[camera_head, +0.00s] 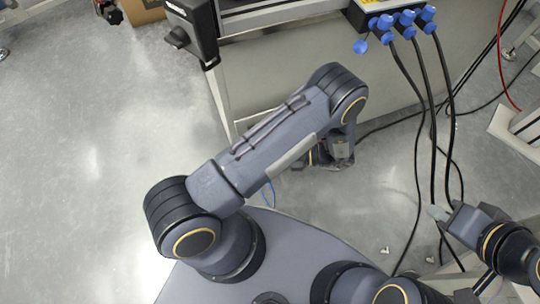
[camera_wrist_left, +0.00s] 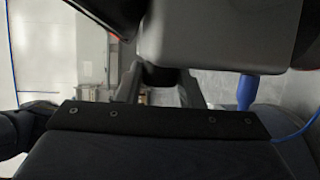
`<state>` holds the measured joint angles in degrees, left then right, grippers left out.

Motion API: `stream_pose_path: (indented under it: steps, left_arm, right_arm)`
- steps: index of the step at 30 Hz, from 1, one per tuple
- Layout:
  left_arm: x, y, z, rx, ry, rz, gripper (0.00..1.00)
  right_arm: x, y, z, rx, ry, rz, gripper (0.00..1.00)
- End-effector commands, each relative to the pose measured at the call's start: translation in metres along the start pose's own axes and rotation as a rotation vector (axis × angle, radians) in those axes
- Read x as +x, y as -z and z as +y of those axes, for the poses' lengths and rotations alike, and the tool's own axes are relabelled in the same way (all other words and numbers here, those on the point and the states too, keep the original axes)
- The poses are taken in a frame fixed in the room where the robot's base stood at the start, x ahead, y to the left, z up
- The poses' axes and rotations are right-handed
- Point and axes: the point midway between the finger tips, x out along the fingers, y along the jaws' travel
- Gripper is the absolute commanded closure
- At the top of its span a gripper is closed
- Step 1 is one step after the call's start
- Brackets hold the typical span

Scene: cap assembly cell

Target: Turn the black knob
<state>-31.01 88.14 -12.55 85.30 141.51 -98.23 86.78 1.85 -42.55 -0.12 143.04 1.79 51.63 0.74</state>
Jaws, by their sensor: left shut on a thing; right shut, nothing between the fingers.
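My left gripper shows in the left wrist view (camera_wrist_left: 160,85), its two dark fingers reaching up from the bottom. They are shut on a dark rounded piece, which looks like the black knob (camera_wrist_left: 158,76). The knob is mostly hidden by shadow and a grey body above it, and its angle cannot be told. In the head view the left arm reaches toward the cabinet, and its elbow and forearm cover the knob. My right gripper (camera_head: 437,212) is shut and empty at the lower right of the head view, beside hanging black cables.
A cabinet (camera_head: 290,70) with a light front stands at the top of the head view.

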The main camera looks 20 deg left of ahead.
Motion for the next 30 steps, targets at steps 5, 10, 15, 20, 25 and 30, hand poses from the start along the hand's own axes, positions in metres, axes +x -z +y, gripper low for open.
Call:
stream_pose_path:
  steps: [5, 10, 15, 20, 25, 30]
  left_arm:
    - [0.0002, -0.0007, -0.0015, 0.007, -0.014, -0.003, 0.89]
    - [0.0003, -0.0008, -0.0011, 0.008, -0.015, -0.003, 0.89]
    - [0.0004, -0.0008, -0.0011, 0.007, -0.015, -0.003, 0.89]
    - [0.0004, -0.0006, -0.0009, 0.007, -0.016, -0.003, 0.47]
    - [0.0004, -0.0004, -0.0006, 0.007, -0.016, -0.002, 0.44]
    - [-0.0026, -0.0004, -0.0005, 0.007, -0.016, -0.002, 0.44]
  right_arm:
    - [0.0017, -0.0009, 0.0008, 0.000, 0.000, 0.000, 1.00]
    - [0.0016, -0.0008, 0.0007, 0.000, 0.000, 0.000, 1.00]
    - [0.0016, -0.0008, 0.0007, 0.000, 0.000, 0.000, 1.00]
    - [0.0016, -0.0008, 0.0007, 0.000, 0.000, 0.000, 1.00]
    - [0.0015, -0.0007, 0.0007, 0.000, 0.000, 0.000, 1.00]
    - [0.0009, -0.0004, 0.0004, 0.000, 0.000, 0.000, 1.00]
